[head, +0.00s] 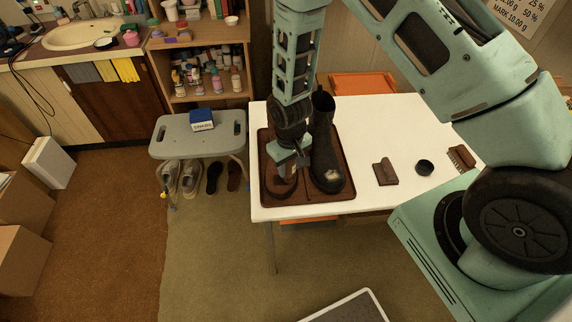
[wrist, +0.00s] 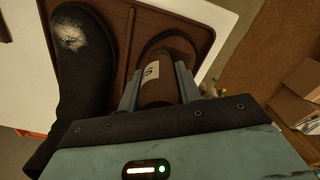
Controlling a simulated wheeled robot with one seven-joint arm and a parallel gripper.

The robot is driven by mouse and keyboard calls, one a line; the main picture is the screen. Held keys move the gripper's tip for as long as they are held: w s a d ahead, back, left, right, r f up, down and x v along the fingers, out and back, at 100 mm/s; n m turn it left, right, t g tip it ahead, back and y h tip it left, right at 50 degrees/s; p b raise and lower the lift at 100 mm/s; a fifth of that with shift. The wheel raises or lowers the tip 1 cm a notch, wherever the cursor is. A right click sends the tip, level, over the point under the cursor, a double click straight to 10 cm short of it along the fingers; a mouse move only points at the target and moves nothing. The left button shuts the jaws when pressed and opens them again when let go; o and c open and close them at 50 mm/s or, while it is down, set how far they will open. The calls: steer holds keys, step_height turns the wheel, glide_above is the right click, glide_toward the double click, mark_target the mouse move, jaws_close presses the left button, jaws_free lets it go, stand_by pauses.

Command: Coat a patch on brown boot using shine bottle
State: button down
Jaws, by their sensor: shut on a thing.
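My gripper (head: 287,158) is over the left part of a brown tray (head: 318,196) on a white table. In the wrist view, its fingers (wrist: 159,88) are shut on a brown cylinder with a pale label, which looks like the shine bottle (wrist: 150,88). A rounded, dark-edged brown shape, likely a boot toe (head: 280,190), lies beneath it, mostly hidden by the gripper and bottle. I cannot tell whether they touch. A dark boot (head: 326,140) stands upright on the tray to the right, with a whitish patch (head: 331,175) on its toe. The boot (wrist: 82,85) also shows in the wrist view.
A brown block (head: 385,172), a small dark round tin (head: 424,167) and a brush (head: 461,158) lie on the table's right side. A grey bench (head: 178,148) with a blue box (head: 202,119) and shoes beneath stands left. White tabletop shows between these items.

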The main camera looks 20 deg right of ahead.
steer(key=shift+r+p, duration=2.05)
steer(key=shift+r, duration=0.95)
steer(key=shift+r+p, duration=1.1)
steer(key=shift+r, duration=0.45)
